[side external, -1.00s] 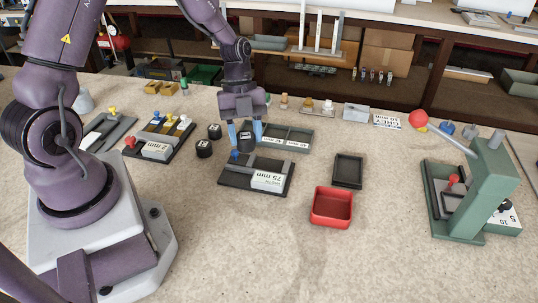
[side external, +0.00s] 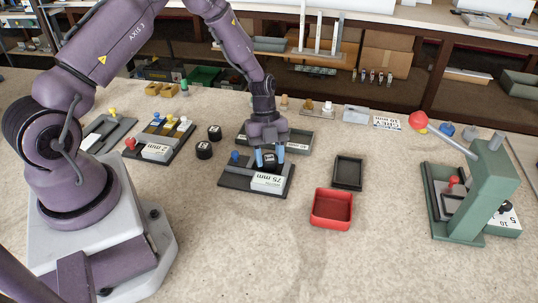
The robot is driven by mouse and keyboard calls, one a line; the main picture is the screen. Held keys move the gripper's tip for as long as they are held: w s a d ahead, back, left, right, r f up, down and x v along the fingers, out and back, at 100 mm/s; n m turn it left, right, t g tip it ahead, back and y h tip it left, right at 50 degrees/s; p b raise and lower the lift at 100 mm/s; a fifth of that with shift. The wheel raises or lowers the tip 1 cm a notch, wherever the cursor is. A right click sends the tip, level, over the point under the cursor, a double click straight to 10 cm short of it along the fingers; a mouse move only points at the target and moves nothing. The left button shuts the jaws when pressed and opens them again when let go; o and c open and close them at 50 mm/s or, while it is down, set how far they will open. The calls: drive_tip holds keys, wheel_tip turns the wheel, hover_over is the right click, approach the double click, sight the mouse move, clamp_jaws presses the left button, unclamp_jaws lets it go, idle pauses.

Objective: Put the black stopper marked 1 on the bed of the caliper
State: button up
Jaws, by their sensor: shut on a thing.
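The caliper (side external: 233,183) is a dark flat device with a grey bar, a blue knob and a white "75 mm" label, left of the table's middle. My gripper (side external: 269,158) is shut on a black stopper (side external: 269,159) with a white mark on it, too small to read. The stopper is between the blue fingertips, over the right part of the caliper, just behind the label. I cannot tell whether it touches the bed. Two other black stoppers, one farther back (side external: 214,132) and one nearer (side external: 203,150), stand to the left; their marks are not readable.
A grey-green divided tray (side external: 300,142) lies behind the caliper. A red tray (side external: 332,209) and a black tray (side external: 348,171) are to the right. A green press (side external: 480,190) with a red-ball lever stands far right. A "2 mm" device (side external: 155,152) is left. The front table is clear.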

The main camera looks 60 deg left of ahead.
drive_tip(key=o, duration=0.7)
drive_tip(key=shift+f, duration=0.15)
